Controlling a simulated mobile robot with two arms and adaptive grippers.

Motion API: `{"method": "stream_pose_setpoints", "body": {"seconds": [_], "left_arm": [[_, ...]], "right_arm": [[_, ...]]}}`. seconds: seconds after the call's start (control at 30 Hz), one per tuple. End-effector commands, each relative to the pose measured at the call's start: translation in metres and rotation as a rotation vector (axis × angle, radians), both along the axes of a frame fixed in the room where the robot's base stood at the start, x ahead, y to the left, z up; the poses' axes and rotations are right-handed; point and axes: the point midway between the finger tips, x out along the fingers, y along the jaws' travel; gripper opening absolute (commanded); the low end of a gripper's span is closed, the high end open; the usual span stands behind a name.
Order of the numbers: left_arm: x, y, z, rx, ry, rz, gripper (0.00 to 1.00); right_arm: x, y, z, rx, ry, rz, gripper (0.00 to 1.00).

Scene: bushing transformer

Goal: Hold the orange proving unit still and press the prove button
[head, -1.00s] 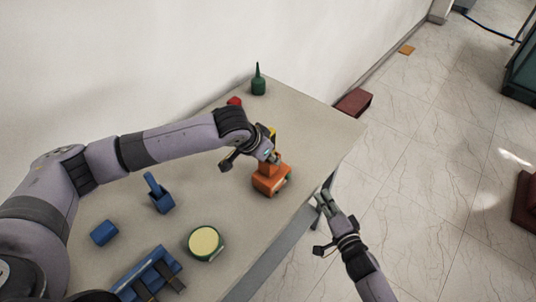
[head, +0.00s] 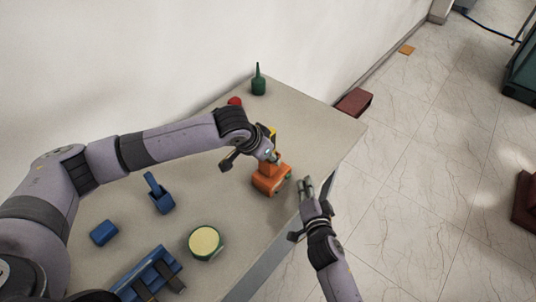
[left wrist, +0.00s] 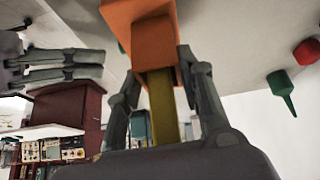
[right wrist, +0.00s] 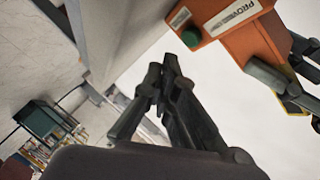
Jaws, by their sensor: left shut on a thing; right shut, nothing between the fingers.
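The orange proving unit (head: 268,183) stands on the table near its right edge. My left gripper (head: 273,158) is shut on its narrower upper part from above; the left wrist view shows a finger on each side of the orange body (left wrist: 152,42). In the right wrist view, the unit (right wrist: 248,40) has a white label starting "PROV" and a round green button (right wrist: 191,37) on its side. My right gripper (head: 306,188) is shut and empty, at the table edge just right of the unit. Its fingertips (right wrist: 163,78) are apart from the button.
The table (head: 232,185) also holds a green bottle (head: 258,82), a red item (head: 235,101), a round yellow-topped item (head: 205,242) and several blue items, such as a blue holder (head: 160,195). A white wall runs behind. Open tiled floor lies to the right.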

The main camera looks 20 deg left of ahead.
Motion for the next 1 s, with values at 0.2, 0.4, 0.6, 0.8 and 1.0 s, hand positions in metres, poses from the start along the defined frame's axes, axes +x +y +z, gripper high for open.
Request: {"method": "stream_pose_setpoints", "body": {"seconds": [0.2,0.4,0.6,0.8,1.0], "left_arm": [[0.001,0.000,0.001,-0.001,-0.002,0.000,0.00],[0.001,0.000,0.001,0.000,-0.002,0.000,0.00],[0.001,0.000,0.001,0.000,-0.002,0.000,0.00],[0.001,0.000,0.001,0.000,-0.002,0.000,0.00],[0.001,0.000,0.001,0.000,-0.002,0.000,0.00]], "right_arm": [[0.007,0.015,0.000,0.001,0.001,0.001,0.00],[0.008,0.017,0.000,-0.001,-0.001,0.002,0.00],[0.008,0.017,0.000,0.000,0.001,0.001,0.00],[0.008,0.017,0.000,0.000,0.001,0.001,0.00],[0.008,0.017,0.000,0.000,0.001,0.001,0.00]]}}
